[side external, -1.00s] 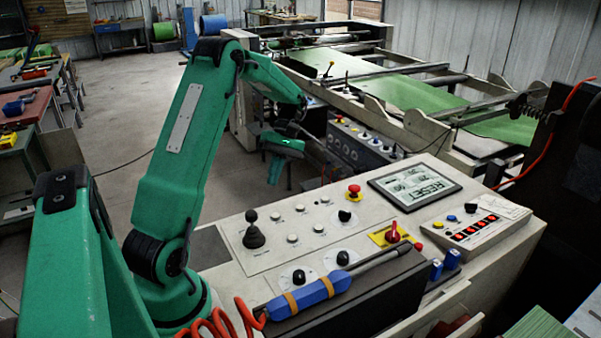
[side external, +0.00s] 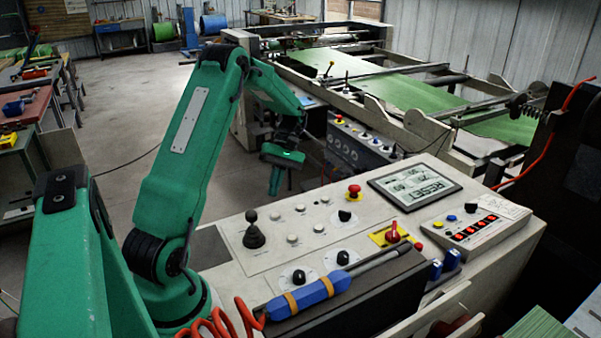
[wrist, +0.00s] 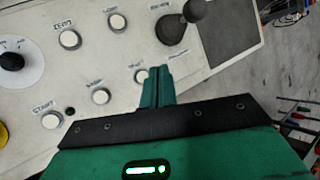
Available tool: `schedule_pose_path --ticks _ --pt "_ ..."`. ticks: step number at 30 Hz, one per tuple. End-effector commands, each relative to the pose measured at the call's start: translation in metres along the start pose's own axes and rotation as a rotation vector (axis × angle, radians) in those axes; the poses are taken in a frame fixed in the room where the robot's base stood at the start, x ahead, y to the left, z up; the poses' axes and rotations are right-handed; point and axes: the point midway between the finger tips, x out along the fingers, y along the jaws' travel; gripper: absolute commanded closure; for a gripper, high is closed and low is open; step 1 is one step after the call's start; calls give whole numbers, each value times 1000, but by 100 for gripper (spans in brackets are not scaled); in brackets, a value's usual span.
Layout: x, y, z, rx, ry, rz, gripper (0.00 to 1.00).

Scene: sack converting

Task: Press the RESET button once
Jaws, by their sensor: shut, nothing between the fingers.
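The pale control panel (side external: 225,250) carries several round white buttons, including one at the left (side external: 275,217) and one nearer the front (side external: 292,239). In the wrist view, white buttons (wrist: 70,40) and (wrist: 52,120) have small labels; I cannot surely read which one says RESET. Another white button (wrist: 141,76) is partly hidden behind the fingertips. My gripper (side external: 274,188) is shut and empty, pointing down above the panel's far side in the side view. Its closed fingers (wrist: 157,75) show in the wrist view; whether they touch the panel is unclear.
A black joystick (side external: 254,232) stands on the panel, close to my fingers in the wrist view (wrist: 178,28). A red mushroom button (side external: 354,190), black knobs (side external: 343,258), a red switch (side external: 393,232) and a screen reading RESET (side external: 414,186) are further right. A blue tool (side external: 305,295) lies in front.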

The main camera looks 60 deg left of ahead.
Motion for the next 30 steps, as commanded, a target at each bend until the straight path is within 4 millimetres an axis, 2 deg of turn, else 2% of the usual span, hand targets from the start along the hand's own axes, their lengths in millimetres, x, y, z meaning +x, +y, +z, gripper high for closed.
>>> schedule_pose_path --ticks 6,15,30 --pt "20 10 -9 0 -2 -3 100" --pt "38 21 -19 0 -1 -1 100" --pt "42 24 -21 0 0 -1 100"
